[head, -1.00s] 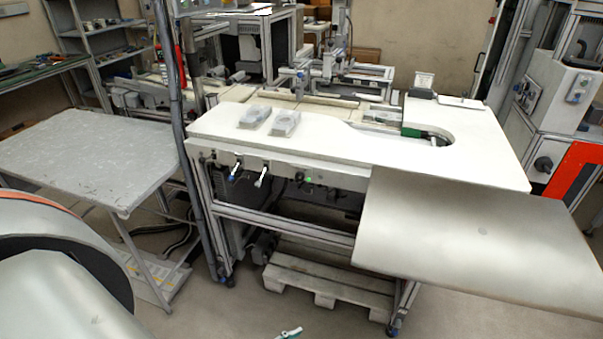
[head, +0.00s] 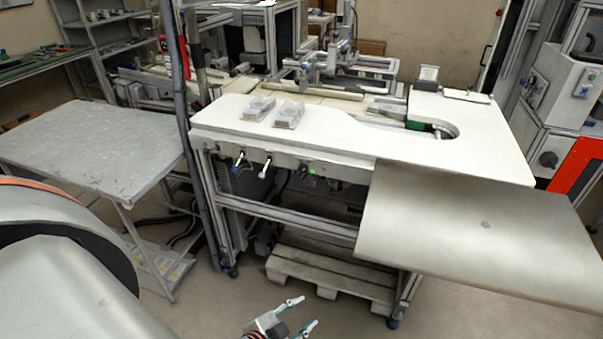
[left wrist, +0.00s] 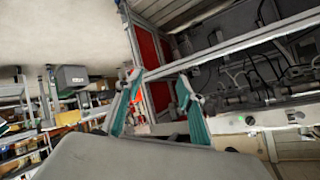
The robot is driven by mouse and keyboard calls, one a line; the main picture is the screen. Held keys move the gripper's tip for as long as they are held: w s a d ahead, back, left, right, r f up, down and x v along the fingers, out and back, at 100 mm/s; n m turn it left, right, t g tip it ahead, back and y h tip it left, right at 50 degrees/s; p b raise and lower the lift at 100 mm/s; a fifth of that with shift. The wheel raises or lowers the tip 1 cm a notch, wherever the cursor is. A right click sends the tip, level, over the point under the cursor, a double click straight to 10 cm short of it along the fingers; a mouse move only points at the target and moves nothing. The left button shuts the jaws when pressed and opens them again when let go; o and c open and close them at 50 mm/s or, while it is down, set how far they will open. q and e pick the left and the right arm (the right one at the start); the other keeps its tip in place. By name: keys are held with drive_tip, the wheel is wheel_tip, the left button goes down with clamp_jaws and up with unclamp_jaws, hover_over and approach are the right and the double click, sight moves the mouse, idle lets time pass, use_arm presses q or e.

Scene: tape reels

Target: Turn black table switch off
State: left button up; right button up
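A small black switch (head: 303,170) sits on the front rail under the white table's edge, next to a lit green light (head: 312,171). Its exact position is too small to tell. My left gripper (head: 309,311) is at the bottom of the head view, low in front of the table and well apart from the switch. Its two teal fingers are spread and empty. They also show in the left wrist view (left wrist: 161,88), where a green light (left wrist: 249,119) glows on a pale panel at the right. My right gripper is in neither view.
The white table (head: 360,150) carries two small clear boxes. Two levers (head: 264,168) hang on the rail left of the switch. A grey panel (head: 480,230) juts out at the right. A pallet (head: 325,275) lies underneath. A grey table (head: 90,150) stands at the left.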

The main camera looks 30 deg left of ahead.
use_arm(q)
drive_tip(key=w+a+r+m+t+y, duration=0.2)
drive_tip(key=w+a+r+m, duration=0.25)
drive_tip(key=w, duration=0.25)
drive_tip(key=w+a+r+m+t+y, duration=0.1)
drive_tip(key=w+a+r+m, duration=0.35)
drive_tip(key=w+a, duration=0.2)
drive_tip(key=m+t+y, duration=0.3)
drive_tip(key=m, duration=0.5)
approach(302, 172)
drive_tip(key=w, duration=0.1)
drive_tip(key=x, duration=0.7)
drive_tip(key=shift+w+a, duration=0.15)
drive_tip(key=shift+w, duration=0.15)
clamp_jaws()
